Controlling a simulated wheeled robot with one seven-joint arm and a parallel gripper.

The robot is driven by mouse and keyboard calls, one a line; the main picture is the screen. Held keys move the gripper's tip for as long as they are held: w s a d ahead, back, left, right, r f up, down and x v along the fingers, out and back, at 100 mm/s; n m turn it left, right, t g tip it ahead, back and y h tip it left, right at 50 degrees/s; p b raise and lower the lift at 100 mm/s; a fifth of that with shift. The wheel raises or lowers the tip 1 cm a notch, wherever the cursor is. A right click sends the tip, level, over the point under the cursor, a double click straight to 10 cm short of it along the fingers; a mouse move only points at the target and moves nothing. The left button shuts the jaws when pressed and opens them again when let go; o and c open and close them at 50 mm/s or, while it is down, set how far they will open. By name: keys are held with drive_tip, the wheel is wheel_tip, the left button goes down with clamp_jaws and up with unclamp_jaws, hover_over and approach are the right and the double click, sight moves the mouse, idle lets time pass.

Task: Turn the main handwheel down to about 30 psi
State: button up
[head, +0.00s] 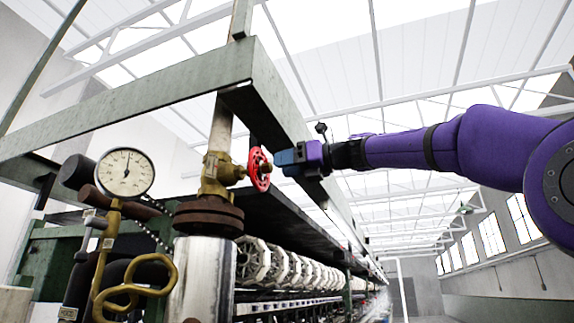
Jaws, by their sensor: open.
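The red main handwheel (260,170) sits on a brass valve (214,172) on the vertical pipe, seen nearly edge-on in the head view. My gripper (275,158) comes in from the right, level with the wheel's upper half. Its blue finger end is just right of the rim; whether it touches cannot be told. The jaws are open, and nothing shows between them. A round white pressure gauge (125,173) is to the left of the valve. Its needle points about straight up; the numbers are too small to read.
A green steel frame (180,85) runs above and behind the valve. A rusty flange (208,218) and light pipe (203,275) stand below it. A brass looped handle (135,290) is at the lower left. Rows of white reels (290,268) recede behind. Free room lies to the right.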

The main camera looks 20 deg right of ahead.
sight(264, 169)
drive_tip(key=shift+x, duration=1.55)
drive_tip(key=c, duration=0.8)
drive_tip(key=m, duration=0.6)
drive_tip(key=o, duration=0.8)
drive_tip(key=shift+s+d, duration=0.1)
drive_tip(key=shift+s, duration=0.05)
